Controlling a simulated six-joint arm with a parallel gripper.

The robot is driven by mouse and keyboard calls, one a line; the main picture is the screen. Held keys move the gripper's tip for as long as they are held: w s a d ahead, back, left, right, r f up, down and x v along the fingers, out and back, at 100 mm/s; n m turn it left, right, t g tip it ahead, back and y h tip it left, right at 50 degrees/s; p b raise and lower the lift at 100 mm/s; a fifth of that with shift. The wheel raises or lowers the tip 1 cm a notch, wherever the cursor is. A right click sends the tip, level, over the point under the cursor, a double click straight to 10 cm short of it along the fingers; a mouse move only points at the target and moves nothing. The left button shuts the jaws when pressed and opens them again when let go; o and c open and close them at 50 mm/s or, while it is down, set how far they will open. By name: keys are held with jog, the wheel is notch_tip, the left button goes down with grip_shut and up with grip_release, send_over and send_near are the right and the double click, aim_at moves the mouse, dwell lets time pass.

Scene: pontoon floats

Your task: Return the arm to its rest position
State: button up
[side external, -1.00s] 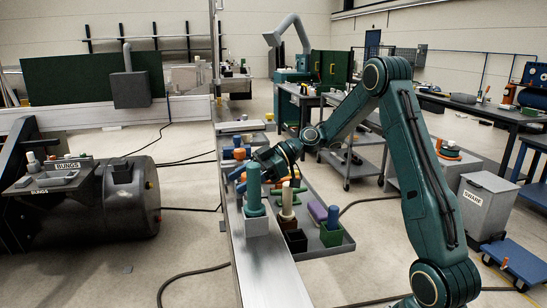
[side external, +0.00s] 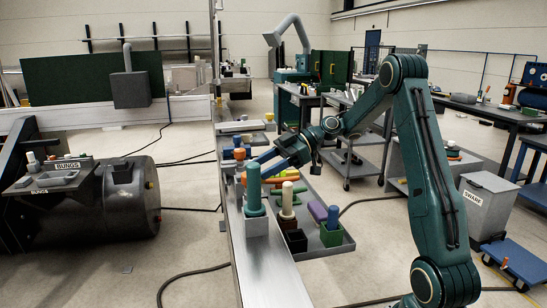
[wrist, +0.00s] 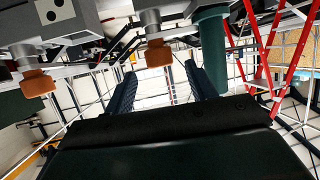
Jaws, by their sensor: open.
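My gripper (side external: 266,164) is above the far part of the tray and bench, behind the teal cylinder, with its blue fingers pointing left. In the wrist view my gripper (wrist: 160,80) shows two dark blue fingers spread apart with nothing between them. The arm is bent at a high elbow and reaches left over the work area. Some of the bench behind the fingers is hidden.
A teal cylinder (side external: 253,186) stands upright in a light block on the bench (side external: 256,270). A tray (side external: 339,246) beside it holds a green box (side external: 331,234) with a blue peg, and several coloured parts. A trolley (side external: 355,169) stands behind the arm.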

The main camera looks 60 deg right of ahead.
jog(key=shift+s+d+r, duration=0.1)
jog(key=shift+s+d, duration=0.15)
jog(key=shift+d, duration=0.05)
jog(key=a+r+m+t+h, duration=0.2)
jog(key=a+r+t, duration=0.15)
jog(key=r, duration=0.55)
jog(key=s+a+m+g+h, duration=0.25)
jog(key=s+a+h, duration=0.2)
jog(key=a, duration=0.45)
jog(key=s+f+m+g+h, duration=0.1)
jog(key=s+f+m+h, duration=0.1)
jog(key=s, duration=0.8)
jog(key=s+f+m+g+h, duration=0.2)
jog(key=s+f+m, duration=0.2)
jog(key=s, duration=0.5)
jog(key=shift+s+a+f, duration=0.2)
jog(key=shift+s+f, duration=0.2)
jog(key=shift+f, duration=0.25)
jog(key=shift+m+h, duration=0.25)
